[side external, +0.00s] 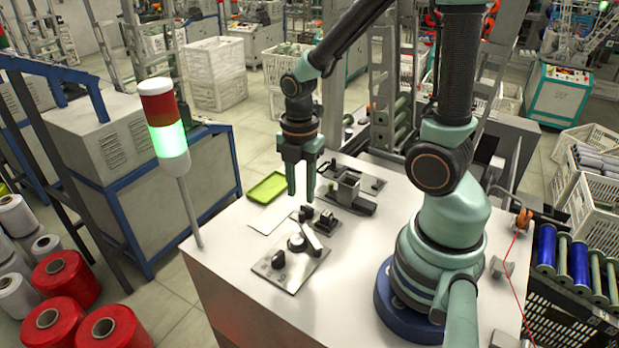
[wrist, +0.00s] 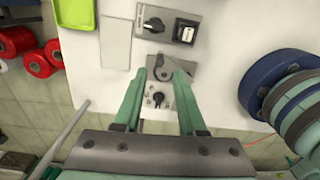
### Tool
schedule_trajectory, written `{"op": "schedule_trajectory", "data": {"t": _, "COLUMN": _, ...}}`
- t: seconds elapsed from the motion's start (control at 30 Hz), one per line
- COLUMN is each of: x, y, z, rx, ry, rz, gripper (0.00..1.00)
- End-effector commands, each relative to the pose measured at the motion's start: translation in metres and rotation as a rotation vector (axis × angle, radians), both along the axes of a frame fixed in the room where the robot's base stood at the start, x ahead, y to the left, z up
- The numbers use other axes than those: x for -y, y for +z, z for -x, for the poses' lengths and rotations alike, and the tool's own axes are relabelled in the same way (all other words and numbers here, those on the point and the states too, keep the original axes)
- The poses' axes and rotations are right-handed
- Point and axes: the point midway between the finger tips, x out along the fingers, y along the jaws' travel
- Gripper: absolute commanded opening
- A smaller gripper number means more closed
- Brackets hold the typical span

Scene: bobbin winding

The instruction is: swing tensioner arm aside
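A metal plate (side external: 277,276) lies on the white bench top, with a round knob (side external: 297,243), a pale flat lever (side external: 312,241) beside it and a dark knob (side external: 278,260). The lever looks like the tensioner arm. My gripper (side external: 301,196) hangs above the bench, fingers pointing down, open and empty, apart from the plate. In the wrist view my gripper (wrist: 160,74) has the plate framed between its fingers. The round knob (wrist: 158,73) shows near the fingertips, and the lever (wrist: 181,76) is partly covered by the right finger.
A green tray (side external: 268,187) and a pale sheet (side external: 272,217) lie at left. A signal lamp (side external: 164,125) glows green at the bench corner. Red thread spools (side external: 66,279) stand off the bench.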

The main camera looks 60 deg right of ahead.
Motion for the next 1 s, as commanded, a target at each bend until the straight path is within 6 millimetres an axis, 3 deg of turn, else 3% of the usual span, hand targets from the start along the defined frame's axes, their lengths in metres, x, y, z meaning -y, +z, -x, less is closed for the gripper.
{"op": "schedule_trajectory", "data": {"t": 0.63, "x": 0.0, "y": -0.053, "z": 0.001, "rx": -0.003, "ry": -0.001, "rz": 0.0, "gripper": 0.4}}
{"op": "schedule_trajectory", "data": {"t": 0.8, "x": 0.0, "y": -0.055, "z": 0.0, "rx": 0.001, "ry": -0.001, "rz": 0.0, "gripper": 0.4}}
{"op": "schedule_trajectory", "data": {"t": 0.87, "x": 0.0, "y": -0.055, "z": 0.0, "rx": 0.001, "ry": -0.001, "rz": 0.0, "gripper": 0.21}}
{"op": "schedule_trajectory", "data": {"t": 0.9, "x": 0.0, "y": -0.055, "z": 0.0, "rx": 0.001, "ry": -0.001, "rz": 0.0, "gripper": 0.06}}
{"op": "schedule_trajectory", "data": {"t": 0.93, "x": 0.0, "y": -0.055, "z": 0.0, "rx": 0.001, "ry": -0.001, "rz": 0.0, "gripper": 0.0}}
{"op": "schedule_trajectory", "data": {"t": 1.0, "x": 0.0, "y": -0.055, "z": 0.0, "rx": 0.001, "ry": -0.001, "rz": 0.0, "gripper": 0.0}}
